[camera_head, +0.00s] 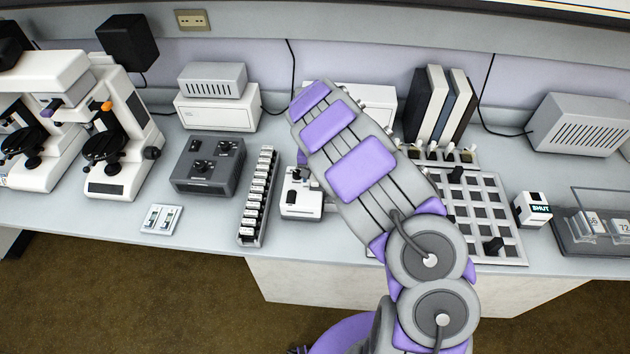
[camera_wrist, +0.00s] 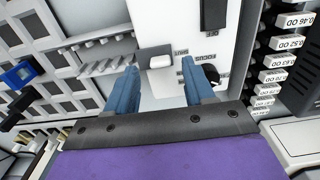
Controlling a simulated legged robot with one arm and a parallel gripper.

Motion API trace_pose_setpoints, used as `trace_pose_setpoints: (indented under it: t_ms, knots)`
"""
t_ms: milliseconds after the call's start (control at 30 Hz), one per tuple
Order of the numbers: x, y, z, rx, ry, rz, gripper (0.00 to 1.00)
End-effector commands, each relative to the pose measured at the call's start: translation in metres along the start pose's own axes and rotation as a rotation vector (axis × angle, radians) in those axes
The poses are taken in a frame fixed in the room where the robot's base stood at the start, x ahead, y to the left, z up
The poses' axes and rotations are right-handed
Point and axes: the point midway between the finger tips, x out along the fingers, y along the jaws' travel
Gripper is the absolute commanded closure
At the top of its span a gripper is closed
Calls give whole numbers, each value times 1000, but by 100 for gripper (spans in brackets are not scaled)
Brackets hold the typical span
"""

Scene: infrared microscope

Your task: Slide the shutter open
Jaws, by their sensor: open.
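A small white device (camera_head: 302,208) stands on the bench, partly hidden by my arm in the head view. The wrist view looks down on its white top (camera_wrist: 160,93), where a grey slide with a pale raised tab (camera_wrist: 159,61) sits. I take this slide to be the shutter. My gripper (camera_wrist: 158,68) is open, with one blue finger on each side of the tab in the picture. I see no contact, and the height of the fingers above it is unclear.
A rack of labelled slides (camera_head: 257,196) stands close left of the device in the head view. A grey control box (camera_head: 208,166) is farther left.

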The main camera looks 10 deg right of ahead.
Motion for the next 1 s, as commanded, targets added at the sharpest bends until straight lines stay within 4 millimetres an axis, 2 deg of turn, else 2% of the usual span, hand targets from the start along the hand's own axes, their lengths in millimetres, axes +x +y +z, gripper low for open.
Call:
trace_pose_setpoints:
  t_ms: [33, 200, 533, 1000]
  knots:
    - [8, 1, 0, 1, -2, 0, 47]
    - [19, 0, 1, 0, -3, 0, 47]
    - [21, 0, 0, 0, -1, -1, 48]
    - [20, 0, 0, 0, -1, -1, 93]
